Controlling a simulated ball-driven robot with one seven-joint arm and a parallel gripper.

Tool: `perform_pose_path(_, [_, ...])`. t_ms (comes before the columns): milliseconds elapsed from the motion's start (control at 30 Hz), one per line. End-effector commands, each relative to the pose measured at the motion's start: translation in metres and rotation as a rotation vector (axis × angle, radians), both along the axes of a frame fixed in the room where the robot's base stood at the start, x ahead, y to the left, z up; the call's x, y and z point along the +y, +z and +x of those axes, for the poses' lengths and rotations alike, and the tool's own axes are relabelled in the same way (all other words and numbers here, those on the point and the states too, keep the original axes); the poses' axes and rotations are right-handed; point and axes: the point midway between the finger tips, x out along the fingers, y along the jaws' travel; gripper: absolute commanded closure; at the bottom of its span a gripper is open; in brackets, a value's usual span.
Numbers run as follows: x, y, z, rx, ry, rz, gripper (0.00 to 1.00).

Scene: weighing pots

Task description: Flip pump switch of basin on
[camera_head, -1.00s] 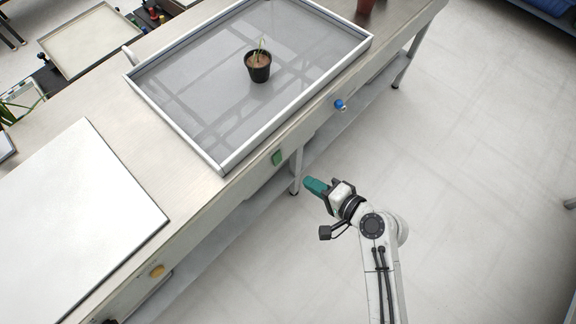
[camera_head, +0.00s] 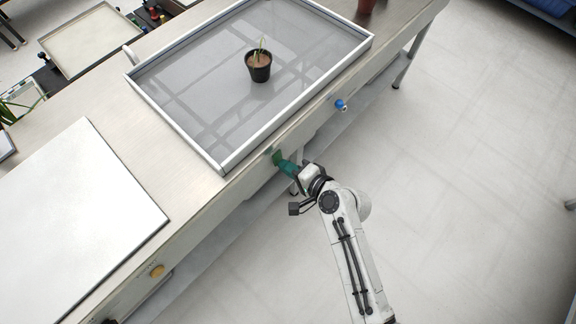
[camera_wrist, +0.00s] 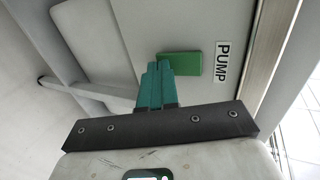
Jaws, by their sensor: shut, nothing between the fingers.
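The pump switch (camera_wrist: 180,64) is a green rectangular rocker on the bench's front panel, beside a white label (camera_wrist: 221,63) reading PUMP in the wrist view. My gripper (camera_head: 281,164) has teal fingers, shut and empty, with the tips right at the switch. In the wrist view the fingertips (camera_wrist: 158,68) overlap the switch's left edge. I cannot tell whether they touch it, or which way the rocker is tilted.
A black pot with a seedling (camera_head: 259,66) stands in the basin. A white board (camera_head: 75,220) lies on the bench.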

Motion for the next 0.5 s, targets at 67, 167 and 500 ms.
perform_pose_path(67, [0.0001, -0.0012, 0.0001, -0.002, 0.000, 0.002, 1.00])
perform_pose_path(167, [0.0011, -0.0041, 0.0009, -0.010, 0.000, 0.014, 1.00])
perform_pose_path(500, [0.0030, -0.0012, 0.0022, -0.025, 0.000, 0.032, 1.00])
